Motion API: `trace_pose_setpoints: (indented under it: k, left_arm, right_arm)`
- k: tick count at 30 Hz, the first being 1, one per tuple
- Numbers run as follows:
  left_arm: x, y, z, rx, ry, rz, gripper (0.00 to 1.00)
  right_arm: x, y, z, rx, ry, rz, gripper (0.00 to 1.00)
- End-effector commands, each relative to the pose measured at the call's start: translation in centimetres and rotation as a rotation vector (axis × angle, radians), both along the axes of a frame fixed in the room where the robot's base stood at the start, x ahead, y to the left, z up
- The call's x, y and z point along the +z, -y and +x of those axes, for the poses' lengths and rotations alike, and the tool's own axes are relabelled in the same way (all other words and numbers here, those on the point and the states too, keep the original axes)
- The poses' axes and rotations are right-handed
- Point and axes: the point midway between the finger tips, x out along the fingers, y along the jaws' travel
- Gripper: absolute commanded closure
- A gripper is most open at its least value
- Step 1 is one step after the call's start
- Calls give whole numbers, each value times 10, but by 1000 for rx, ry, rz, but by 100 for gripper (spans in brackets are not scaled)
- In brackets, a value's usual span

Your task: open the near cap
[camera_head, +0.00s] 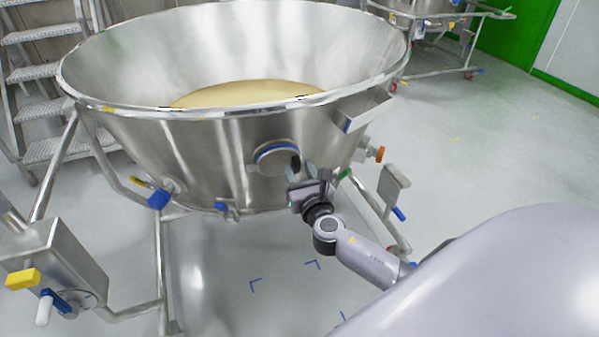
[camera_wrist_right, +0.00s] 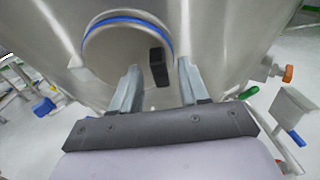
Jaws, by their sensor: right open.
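The near cap (camera_head: 274,159) is a round steel disc with a blue seal edge on the front wall of the steel bowl (camera_head: 210,150). It also shows in the right wrist view (camera_wrist_right: 115,55), closed against the wall, with a black handle (camera_wrist_right: 159,66) at its right side. My right gripper (camera_head: 310,182) is at the lower right of the cap. In the right wrist view its two fingers (camera_wrist_right: 160,85) stand apart with the black handle between or just beyond them; I cannot tell whether they touch it. My left gripper is not in view.
The bowl holds pale yellow powder (camera_head: 250,94) and stands on a tubular frame. An orange knob (camera_head: 380,154) and a small steel plate (camera_head: 393,185) are right of my gripper. Blue-handled fittings (camera_head: 159,199) are to the left. Steps (camera_head: 45,80) stand behind left.

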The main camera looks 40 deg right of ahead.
Motion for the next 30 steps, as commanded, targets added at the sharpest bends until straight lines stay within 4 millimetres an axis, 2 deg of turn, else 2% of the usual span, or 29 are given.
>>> trace_pose_setpoints:
  k: [7,11,12,23,30]
  left_arm:
    - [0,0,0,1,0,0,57]
    - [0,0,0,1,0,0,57]
    - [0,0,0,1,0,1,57]
    - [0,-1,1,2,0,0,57]
    - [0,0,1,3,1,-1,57]
  right_arm:
    - [0,0,1,0,0,1,55]
    - [0,0,0,0,0,2,98]
    - [0,0,0,0,0,2,100]
    - [-2,-3,-2,-32,2,12,100]
    - [-6,-13,-12,-156,11,47,100]
